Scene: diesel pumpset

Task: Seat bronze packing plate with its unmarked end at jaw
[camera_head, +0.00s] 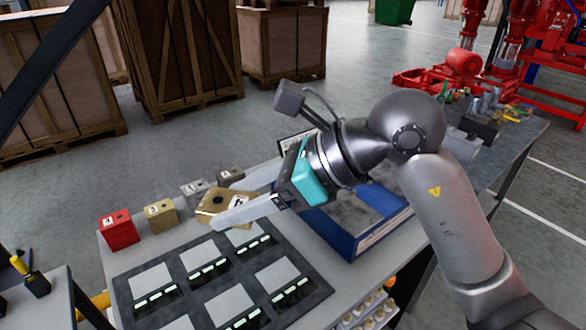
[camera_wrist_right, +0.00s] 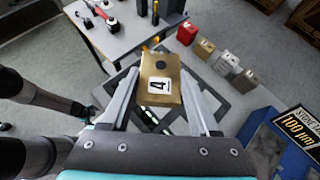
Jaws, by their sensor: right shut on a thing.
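A bronze-coloured block (camera_head: 212,206), which looks like the bronze packing plate, is between the fingers of my right gripper (camera_head: 226,205). In the wrist view the block (camera_wrist_right: 162,66) has a white label with a black 4 on its end nearer the palm and a dark round spot toward its far end. The gripper (camera_wrist_right: 160,84) is shut on its two sides and holds it above the bench, near the back edge of a dark mat (camera_head: 186,250). No jaw can be made out with certainty.
A red block (camera_head: 118,230), a brass block (camera_head: 160,214), a light grey block (camera_head: 194,190) and a dark block (camera_head: 230,175) stand along the bench's back edge. A blue-edged box (camera_head: 352,246) lies under my right arm. The mat has several pale squares.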

